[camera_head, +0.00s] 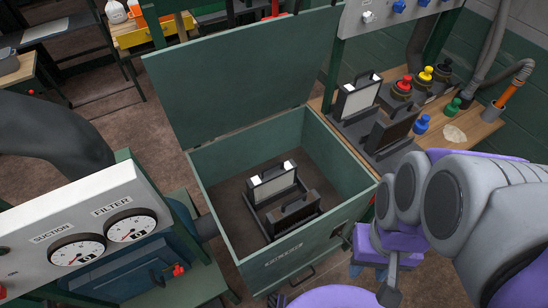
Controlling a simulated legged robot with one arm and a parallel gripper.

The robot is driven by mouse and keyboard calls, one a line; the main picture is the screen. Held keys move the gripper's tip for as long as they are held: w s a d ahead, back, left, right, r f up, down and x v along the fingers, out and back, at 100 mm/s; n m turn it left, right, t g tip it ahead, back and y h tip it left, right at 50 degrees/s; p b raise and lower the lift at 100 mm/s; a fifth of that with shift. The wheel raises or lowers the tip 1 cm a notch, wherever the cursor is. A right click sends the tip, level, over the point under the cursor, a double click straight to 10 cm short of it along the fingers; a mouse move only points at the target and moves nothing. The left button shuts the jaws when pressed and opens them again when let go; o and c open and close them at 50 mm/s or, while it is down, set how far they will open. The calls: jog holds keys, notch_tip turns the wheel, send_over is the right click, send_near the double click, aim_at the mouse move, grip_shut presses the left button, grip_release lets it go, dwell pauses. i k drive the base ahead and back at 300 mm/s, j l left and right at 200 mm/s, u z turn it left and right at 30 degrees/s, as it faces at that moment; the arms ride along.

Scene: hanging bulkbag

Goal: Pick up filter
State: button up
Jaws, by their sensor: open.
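A filter with a pale panel, dark frame and top handle (271,184) stands upright inside the open green box (344,205). A darker filter-like unit with a handle (297,211) stands in front of it, in the same dark holder. Another pale-panelled filter (357,98) stands in a dark holder on the right bench, with a dark handled unit (392,128) beside it. My grey and purple arm is at the right. My gripper (371,266) appears low beside the box's right front corner, apart from the filters. Its fingers are small and partly hidden, and nothing shows in them.
The box's lid (240,75) is raised at the back. Several coloured-capped items and a hose crowd the wooden bench (470,135).

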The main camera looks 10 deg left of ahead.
aim_at(292, 212)
jog(key=z, duration=0.4)
jog(key=k+j+u, duration=0.1)
jog(key=u, duration=0.3)
jog(key=k+j+u, duration=0.2)
jog(key=u, duration=0.15)
jog(key=k+j+u, duration=0.25)
jog(key=u, duration=0.15)
jog(key=k+j+u, duration=0.15)
jog(key=u, duration=0.2)
jog(key=j, duration=0.1)
